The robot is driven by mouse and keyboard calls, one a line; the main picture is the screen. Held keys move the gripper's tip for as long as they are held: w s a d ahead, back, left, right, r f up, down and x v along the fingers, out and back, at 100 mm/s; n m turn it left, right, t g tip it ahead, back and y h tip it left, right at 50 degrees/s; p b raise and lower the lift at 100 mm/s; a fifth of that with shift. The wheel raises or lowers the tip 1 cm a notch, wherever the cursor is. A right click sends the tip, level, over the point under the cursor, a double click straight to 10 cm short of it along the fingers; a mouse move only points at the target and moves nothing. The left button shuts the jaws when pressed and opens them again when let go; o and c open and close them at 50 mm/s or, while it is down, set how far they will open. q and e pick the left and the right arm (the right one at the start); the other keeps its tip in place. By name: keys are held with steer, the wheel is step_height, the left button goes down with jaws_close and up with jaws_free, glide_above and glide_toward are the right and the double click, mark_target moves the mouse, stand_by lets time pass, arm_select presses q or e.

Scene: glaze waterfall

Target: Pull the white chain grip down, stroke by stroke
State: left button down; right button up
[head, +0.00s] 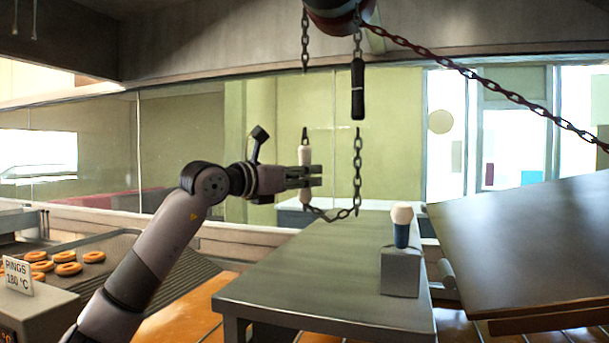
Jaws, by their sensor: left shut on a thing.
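My left gripper (312,177) comes in from the left and is shut around the grip, whose white ends show above and below the fingers. The chain (357,170) loops from below the grip and up on the right. A black grip (358,90) hangs higher on the right strand, under a dark red hoist (338,14). My right gripper is not in view.
A grey table (310,270) stands below the chain, with a small box (400,272) and a blue and cream object (402,226) on it. A red chain (470,70) runs to the right above a large tilted panel (530,240). Rings (68,268) lie at left.

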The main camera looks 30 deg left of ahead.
arm_select(q)
steer(key=shift+w+d+f, duration=0.1)
steer(key=shift+f, duration=0.3)
step_height(320, 180, up, 18)
steer(key=p, duration=1.5)
steer(key=shift+f, duration=0.2)
